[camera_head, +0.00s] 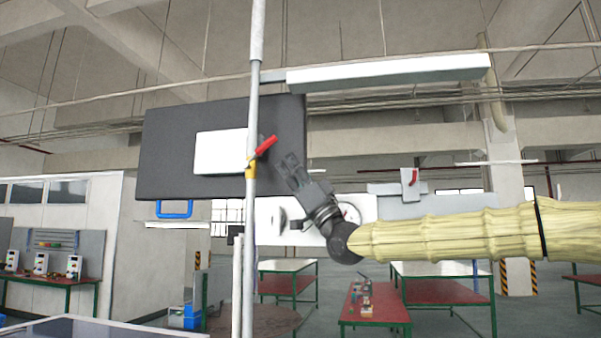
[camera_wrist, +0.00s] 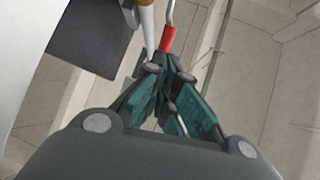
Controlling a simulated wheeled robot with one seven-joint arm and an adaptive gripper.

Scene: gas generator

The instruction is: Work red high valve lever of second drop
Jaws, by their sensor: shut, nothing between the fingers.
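The red valve lever (camera_head: 266,146) slants up to the right from a yellow valve body (camera_head: 251,168) on a vertical grey pipe (camera_head: 252,215). My gripper (camera_head: 291,162) is shut and empty, its tips a little to the right of the lever and pointing up and left. In the wrist view the red lever (camera_wrist: 167,39) lies just beyond the shut fingertips (camera_wrist: 168,74). The yellow valve body (camera_wrist: 146,14) is at the top edge there, partly cut off. I cannot tell whether the fingertips touch the lever.
A dark panel (camera_head: 180,125) with a white rectangle stands behind the pipe. A grey box with another red handle (camera_head: 413,177) is farther right. A long white lamp housing (camera_head: 390,73) crosses above. Green-framed tables (camera_head: 287,266) stand in the background. The space around the lever looks open.

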